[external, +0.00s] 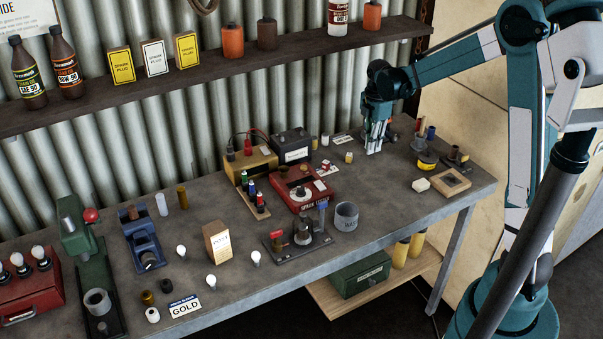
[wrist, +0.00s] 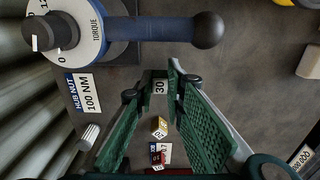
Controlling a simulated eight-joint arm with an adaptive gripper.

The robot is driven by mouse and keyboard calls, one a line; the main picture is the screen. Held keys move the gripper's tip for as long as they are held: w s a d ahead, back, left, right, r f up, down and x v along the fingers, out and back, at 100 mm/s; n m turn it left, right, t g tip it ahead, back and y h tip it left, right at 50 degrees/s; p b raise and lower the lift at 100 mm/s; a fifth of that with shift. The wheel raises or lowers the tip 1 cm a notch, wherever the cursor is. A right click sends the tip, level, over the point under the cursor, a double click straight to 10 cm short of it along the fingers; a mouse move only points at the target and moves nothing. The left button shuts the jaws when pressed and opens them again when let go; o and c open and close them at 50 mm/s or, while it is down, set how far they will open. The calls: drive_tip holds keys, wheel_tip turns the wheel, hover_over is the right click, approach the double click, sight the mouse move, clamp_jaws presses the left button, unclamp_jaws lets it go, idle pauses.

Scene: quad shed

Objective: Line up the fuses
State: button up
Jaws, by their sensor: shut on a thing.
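My gripper (external: 374,150) is low over the right part of the bench, fingers pointing down. In the wrist view its green-padded fingers (wrist: 160,77) are closed on a small fuse marked 30 (wrist: 159,88). I cannot tell whether this fuse touches the bench. A yellow fuse marked 20 (wrist: 159,127) stands apart from the fingers; in the external view the yellow fuse (external: 348,157) is left of my gripper. Further on, a red fuse marked 10 (wrist: 157,158) sits by a white label (wrist: 166,150), partly cut off below.
A torque device (wrist: 70,35) with a blue, ball-ended handle lies close to the fingertips. A HUB NUT 100 NM card (wrist: 84,92) and a white ribbed cap (wrist: 89,136) are nearby. A red spark tester (external: 300,188) stands left. Bare bench lies in front of my gripper.

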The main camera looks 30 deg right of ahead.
drive_tip(key=shift+f+b, duration=0.3)
drive_tip(key=shift+f, duration=0.4)
idle(0.7)
drive_tip(key=o, duration=0.8)
drive_tip(key=shift+r, duration=0.2)
